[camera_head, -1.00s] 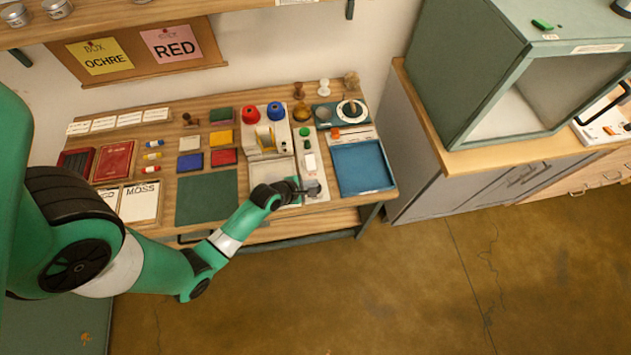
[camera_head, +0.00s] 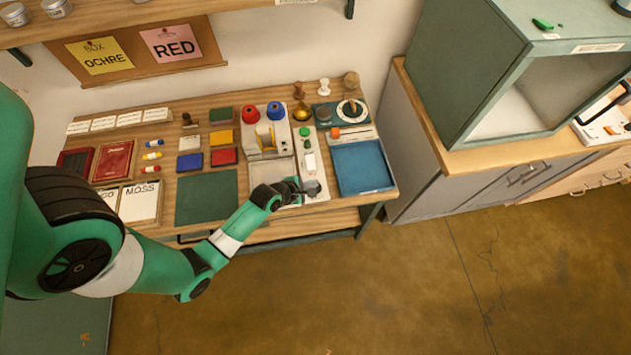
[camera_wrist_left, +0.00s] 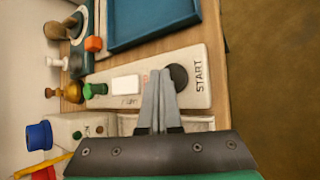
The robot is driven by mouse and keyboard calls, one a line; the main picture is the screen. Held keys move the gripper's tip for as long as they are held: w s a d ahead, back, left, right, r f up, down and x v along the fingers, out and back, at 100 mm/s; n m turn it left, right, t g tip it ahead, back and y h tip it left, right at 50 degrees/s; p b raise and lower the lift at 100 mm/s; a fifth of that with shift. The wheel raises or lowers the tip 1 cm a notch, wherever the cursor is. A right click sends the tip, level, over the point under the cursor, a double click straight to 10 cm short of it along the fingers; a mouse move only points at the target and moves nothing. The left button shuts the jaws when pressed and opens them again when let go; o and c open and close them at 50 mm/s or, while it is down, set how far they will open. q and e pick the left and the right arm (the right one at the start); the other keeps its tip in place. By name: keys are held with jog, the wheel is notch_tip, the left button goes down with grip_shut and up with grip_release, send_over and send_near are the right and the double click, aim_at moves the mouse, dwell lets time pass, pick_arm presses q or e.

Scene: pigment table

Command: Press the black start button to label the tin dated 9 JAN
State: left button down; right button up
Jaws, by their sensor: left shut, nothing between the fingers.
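The black start button (camera_wrist_left: 178,76) is a dark round cap on the white panel (camera_wrist_left: 204,94), beside the word START in the left wrist view. In the head view it shows as a dark patch (camera_head: 314,188) at the panel's near end. My left gripper (camera_wrist_left: 158,72) is shut and empty. Its fingertips appear right beside the button and overlap its edge in the wrist view; I cannot tell whether they touch it. My right gripper is not in view. No tin with a readable 9 JAN date shows.
A white block (camera_wrist_left: 126,85) and a green knob (camera_wrist_left: 95,90) are on the same panel. A blue tray (camera_head: 362,168) lies to the right. A green mat (camera_head: 206,197) lies to the left. Small tins (camera_head: 57,8) stand on the upper shelf.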

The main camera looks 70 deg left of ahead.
pick_arm(q)
jog(key=shift+f+b, duration=0.35)
jog(key=shift+f, duration=0.4)
dwell(0.6)
jog(key=shift+r, duration=0.15)
jog(key=shift+r+p, duration=0.8)
jog(key=shift+p, duration=0.25)
notch_tip(320, 180, up, 5)
jog(key=p, duration=0.5)
jog(key=shift+r+p, duration=0.1)
jog(key=shift+p, duration=0.2)
